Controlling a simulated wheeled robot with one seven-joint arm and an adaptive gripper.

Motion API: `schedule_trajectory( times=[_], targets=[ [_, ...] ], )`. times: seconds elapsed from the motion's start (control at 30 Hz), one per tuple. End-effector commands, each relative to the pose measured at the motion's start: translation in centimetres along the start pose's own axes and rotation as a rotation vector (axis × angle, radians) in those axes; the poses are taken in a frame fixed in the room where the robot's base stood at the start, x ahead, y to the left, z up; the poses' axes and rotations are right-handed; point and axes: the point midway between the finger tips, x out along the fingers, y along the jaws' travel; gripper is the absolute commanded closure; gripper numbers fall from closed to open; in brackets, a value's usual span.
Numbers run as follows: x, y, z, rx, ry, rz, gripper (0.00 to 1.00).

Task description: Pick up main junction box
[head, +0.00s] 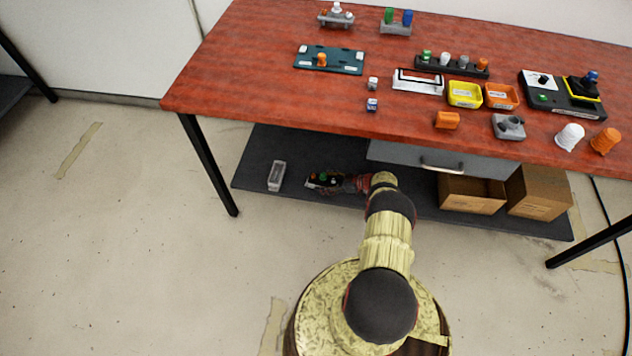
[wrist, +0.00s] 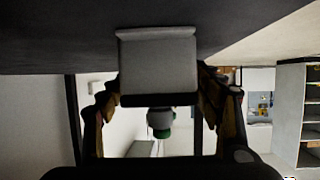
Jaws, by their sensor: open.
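What looks like the main junction box (head: 313,180) is a small dark box with coloured knobs, green among them, on the dark shelf under the table. In the wrist view, which appears upside down, the box (wrist: 158,70) shows a light grey side and a dark edge, with a grey and green knob (wrist: 160,122) beyond it. My gripper (head: 338,184) is low over the shelf, at the right side of the box. In the wrist view my gripper's fingers (wrist: 158,100) are open, one on each side of the box. I cannot tell whether they touch it.
A pale grey box (head: 276,176) stands on the shelf (head: 258,150) to the left. A grey drawer (head: 400,157) and the red tabletop (head: 260,70) are above. Cardboard boxes (head: 470,195) stand to the right, and a black table leg (head: 208,165) to the left.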

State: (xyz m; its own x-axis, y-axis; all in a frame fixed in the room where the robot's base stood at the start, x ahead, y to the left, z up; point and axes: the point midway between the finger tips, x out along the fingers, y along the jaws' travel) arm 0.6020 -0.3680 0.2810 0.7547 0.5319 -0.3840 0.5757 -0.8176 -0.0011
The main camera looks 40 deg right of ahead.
Motion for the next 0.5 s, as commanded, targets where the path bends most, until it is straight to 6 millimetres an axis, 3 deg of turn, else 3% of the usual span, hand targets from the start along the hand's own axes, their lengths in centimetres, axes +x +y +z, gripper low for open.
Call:
schedule_trajectory(
  times=[0.27,0.5],
  targets=[
    [0.02,-0.13,0.26,0.001,0.000,0.003,0.35],
    [0.03,-0.12,0.24,0.001,0.000,0.003,0.48]
  ],
)
